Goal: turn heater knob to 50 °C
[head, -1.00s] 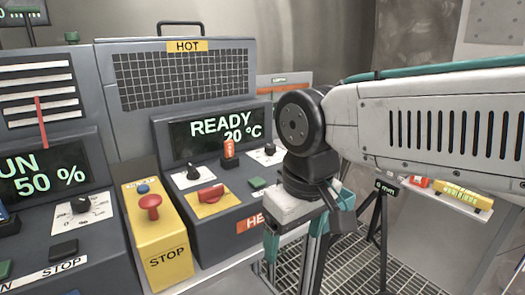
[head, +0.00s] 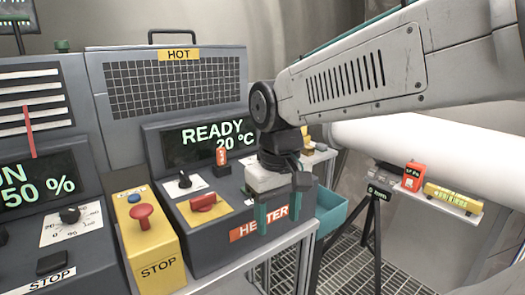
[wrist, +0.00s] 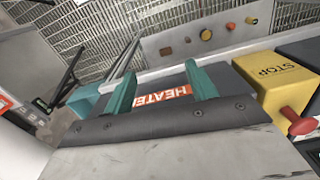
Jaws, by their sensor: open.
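The heater (head: 190,258) is a grey console with a display (head: 207,140) reading READY 20 °C. A black pointer knob (head: 185,180) sits on a white plate at its left, pointing up-left. A second white-plated control to the right is hidden behind my arm. My gripper (head: 281,215) hangs open and empty over the console's right front, pointing down, apart from the visible knob. In the wrist view, the two teal fingers (wrist: 165,75) stand apart with the red HEATER label (wrist: 162,95) between them.
A red switch (head: 203,202) on yellow and an orange indicator (head: 221,158) stand near the knob. A yellow STOP box (head: 152,255) with a red button stands left of the heater. A teal bin (head: 335,212) and black tripod (head: 375,225) are at the right. A white pipe runs behind.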

